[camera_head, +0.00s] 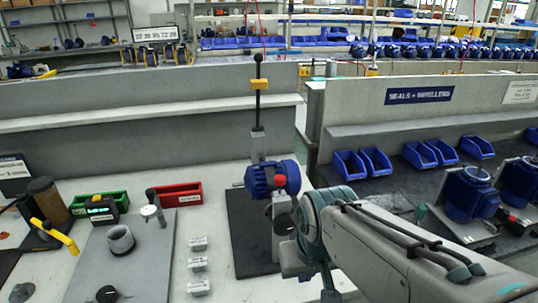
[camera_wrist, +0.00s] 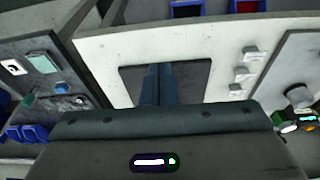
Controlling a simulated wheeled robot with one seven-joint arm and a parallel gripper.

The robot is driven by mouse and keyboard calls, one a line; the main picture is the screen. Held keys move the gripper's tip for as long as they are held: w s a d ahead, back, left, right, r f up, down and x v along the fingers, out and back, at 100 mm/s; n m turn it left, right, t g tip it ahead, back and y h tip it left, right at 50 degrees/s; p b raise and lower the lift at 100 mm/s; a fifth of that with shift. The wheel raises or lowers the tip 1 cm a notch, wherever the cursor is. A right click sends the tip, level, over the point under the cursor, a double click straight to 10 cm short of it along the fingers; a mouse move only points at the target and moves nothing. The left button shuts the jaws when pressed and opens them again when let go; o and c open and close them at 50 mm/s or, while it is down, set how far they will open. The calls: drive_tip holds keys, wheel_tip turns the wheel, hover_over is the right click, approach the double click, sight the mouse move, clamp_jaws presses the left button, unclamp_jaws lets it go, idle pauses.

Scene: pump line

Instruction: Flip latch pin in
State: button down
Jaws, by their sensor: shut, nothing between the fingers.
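A blue pump motor (camera_head: 265,179) with a red knob (camera_head: 280,181) stands over the dark mat (camera_head: 241,240) on the bench. A grey upright rises beside it to a tall black lever (camera_head: 257,100) with a yellow collar (camera_head: 259,84). I cannot make out the latch pin. In the wrist view my gripper (camera_wrist: 160,68) has its two fingers together, empty, above the dark mat (camera_wrist: 195,75). In the head view my arm covers the area right of the motor, and the fingers cannot be made out. The motor is not visible in the wrist view.
Left of the mat are several small labelled blocks (camera_head: 198,264), a grey board (camera_head: 150,235) with a cup (camera_head: 120,239), a green bin (camera_head: 98,202) and a red bin (camera_head: 180,194). A yellow-handled tool (camera_head: 55,235) lies further left. Blue bins (camera_head: 350,164) line the right-hand bench.

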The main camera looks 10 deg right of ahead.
drive_tip(key=w+r+p+v, duration=0.1)
drive_tip(key=w+p+v, duration=0.15)
drive_tip(key=v, duration=0.95)
drive_tip(key=w+p+v, duration=0.2)
drive_tip(key=w+v, duration=0.1)
drive_tip(key=v, duration=0.9)
hover_over(280, 176)
drive_tip(key=s, duration=0.4)
drive_tip(key=shift+r+t, duration=0.1)
drive_tip(key=shift+t, duration=0.2)
drive_tip(key=x, duration=0.8)
drive_tip(key=s+x, duration=0.1)
drive_tip(key=x, duration=0.4)
drive_tip(key=shift+f, duration=0.65)
